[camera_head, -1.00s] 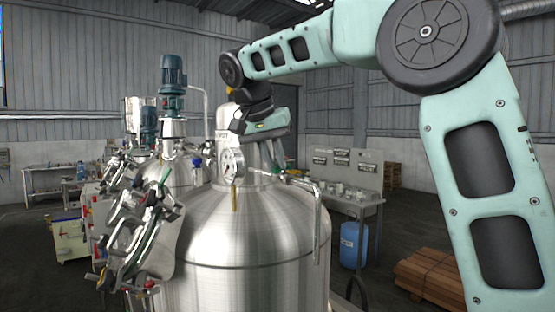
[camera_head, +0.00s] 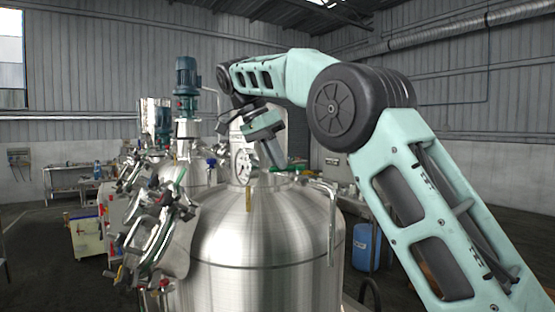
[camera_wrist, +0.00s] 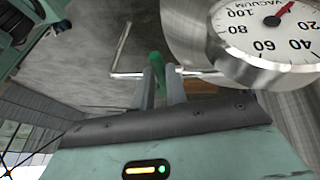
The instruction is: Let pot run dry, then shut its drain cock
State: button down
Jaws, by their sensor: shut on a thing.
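A large steel pot (camera_head: 262,245) with a domed top stands in front of me in the head view. A round vacuum gauge (camera_head: 241,165) is on its top; it also shows at the upper right of the wrist view (camera_wrist: 268,32). My gripper (camera_head: 280,165) points down behind the gauge, over the pot's top. In the wrist view my gripper (camera_wrist: 162,80) is shut on a green handle (camera_wrist: 157,63) with thin metal pipe on both sides. I cannot tell whether this handle is the drain cock. The pot's inside and underside are hidden.
A cluster of clamps and fittings (camera_head: 155,235) crowds the pot's left side. A bent steel pipe (camera_head: 332,215) rises at its right. A motor-topped tank (camera_head: 188,130) stands behind. A blue drum (camera_head: 366,246) sits on the floor at the right.

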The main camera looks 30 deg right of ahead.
dwell(0.4)
jog(key=c, duration=1.4)
grip_release()
